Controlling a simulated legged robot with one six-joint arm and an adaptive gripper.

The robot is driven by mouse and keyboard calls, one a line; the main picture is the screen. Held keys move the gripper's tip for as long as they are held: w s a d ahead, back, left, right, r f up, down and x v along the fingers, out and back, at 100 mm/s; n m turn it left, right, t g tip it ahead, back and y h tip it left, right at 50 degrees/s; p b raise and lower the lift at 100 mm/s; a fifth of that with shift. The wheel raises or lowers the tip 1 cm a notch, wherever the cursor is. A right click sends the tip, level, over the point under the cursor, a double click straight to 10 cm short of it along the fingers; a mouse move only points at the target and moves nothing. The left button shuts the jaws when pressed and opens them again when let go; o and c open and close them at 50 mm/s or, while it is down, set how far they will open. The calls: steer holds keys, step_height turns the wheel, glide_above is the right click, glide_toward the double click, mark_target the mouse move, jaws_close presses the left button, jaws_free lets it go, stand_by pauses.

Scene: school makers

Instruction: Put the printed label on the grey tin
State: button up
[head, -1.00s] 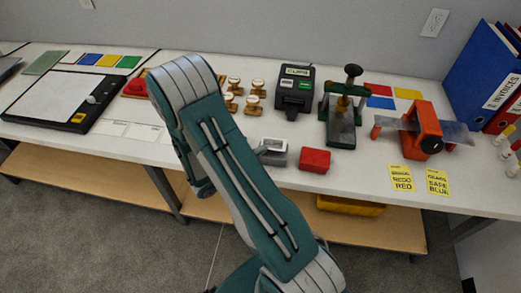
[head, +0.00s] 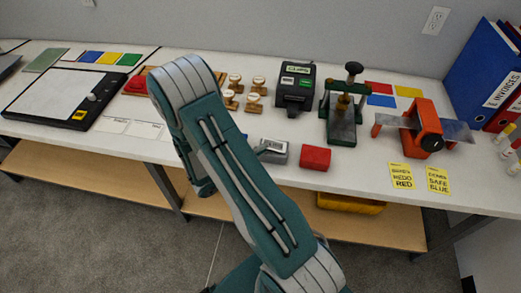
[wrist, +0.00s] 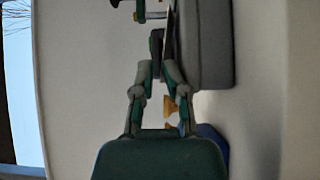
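The grey tin (head: 280,158) stands near the front edge of the bench, left of a red tin. It also shows in the wrist view (wrist: 214,50), right of the fingertips. My gripper (wrist: 159,62) has its fingers drawn together at the tin's side. A thin strip, seen nearly edge-on, runs from the fingertips along the tin's face; it looks like the printed label (wrist: 170,32). In the head view a pale lettered patch (head: 275,146) shows at the tin's top. Whether the label touches the tin is hard to tell. My arm hides most of the gripper in the head view.
The red tin (head: 315,158) stands close on the right. A blue tin (wrist: 213,145) is partly hidden by my arm. Behind are wooden stamps (head: 254,103), a black label printer (head: 295,90) and a green press (head: 341,125). Yellow notes (head: 402,176) lie at the front right.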

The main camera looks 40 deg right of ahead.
steer(key=shift+a+r, duration=0.15)
steer(key=shift+r, duration=0.35)
steer(key=a, duration=1.1)
steer(key=s+a+r+t+y, duration=0.2)
steer(key=s+r+y, duration=0.1)
steer(key=r+y, duration=0.3)
steer(key=s+a+r+t+y, duration=0.2)
steer(key=r+y, duration=0.4)
steer(key=r, duration=0.4)
steer(key=s+a+r+t+y, duration=0.2)
steer(key=s+a+r+y, duration=0.1)
steer(key=s+r+y, duration=0.3)
step_height(320, 180, up, 2)
steer(key=shift+s+a+n+t, duration=0.15)
steer(key=shift+a+n+t, duration=0.05)
steer(key=shift+n+t, duration=0.2)
steer(key=shift+d, duration=0.1)
